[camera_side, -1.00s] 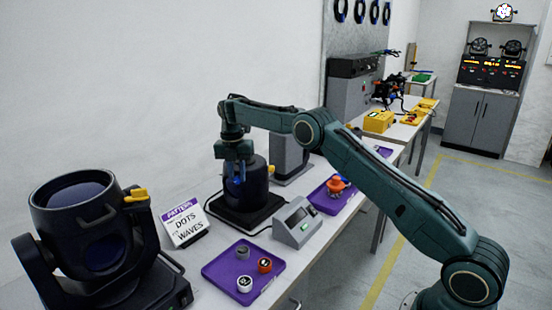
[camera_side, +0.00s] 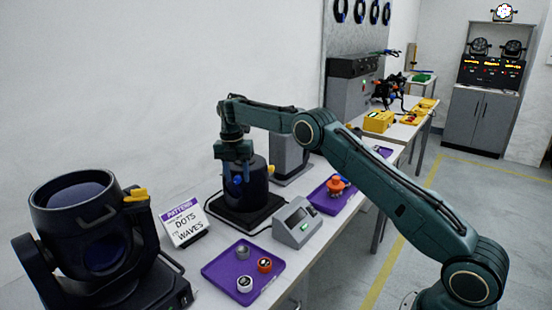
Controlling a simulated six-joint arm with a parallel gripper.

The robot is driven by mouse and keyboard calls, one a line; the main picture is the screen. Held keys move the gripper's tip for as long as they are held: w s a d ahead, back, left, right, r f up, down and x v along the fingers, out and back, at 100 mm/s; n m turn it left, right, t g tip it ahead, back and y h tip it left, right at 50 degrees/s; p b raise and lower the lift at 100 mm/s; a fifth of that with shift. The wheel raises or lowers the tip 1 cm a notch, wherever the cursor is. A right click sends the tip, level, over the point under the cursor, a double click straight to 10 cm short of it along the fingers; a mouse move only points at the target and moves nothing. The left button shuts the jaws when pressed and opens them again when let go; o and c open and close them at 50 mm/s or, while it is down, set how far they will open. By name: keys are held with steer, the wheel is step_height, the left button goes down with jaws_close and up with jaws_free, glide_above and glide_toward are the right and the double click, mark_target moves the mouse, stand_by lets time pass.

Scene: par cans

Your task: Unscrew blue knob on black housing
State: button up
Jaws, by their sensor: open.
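The black housing (camera_side: 257,187) is a dark cylinder standing on a black square base (camera_side: 243,222) on the bench. The blue knob (camera_side: 238,180) shows as a small blue spot on the housing's front left side, just below my gripper. My gripper (camera_side: 234,165) points down in front of the housing, with its fingers open. The fingertips are small and dark here, so I cannot tell whether they touch the knob.
A purple tray (camera_side: 222,289) holds several small round pieces. A grey display box (camera_side: 297,223) stands right of the housing. Another purple tray (camera_side: 325,203) holds an orange piece (camera_side: 336,184). A sign (camera_side: 184,221) and a large black lamp (camera_side: 90,235) stand left.

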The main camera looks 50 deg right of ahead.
steer(key=shift+d+t, duration=0.3)
steer(key=shift+d, duration=0.05)
steer(key=shift+s+a+t+y, duration=0.1)
steer(key=shift+t+y, duration=0.2)
steer(key=shift+t, duration=0.1)
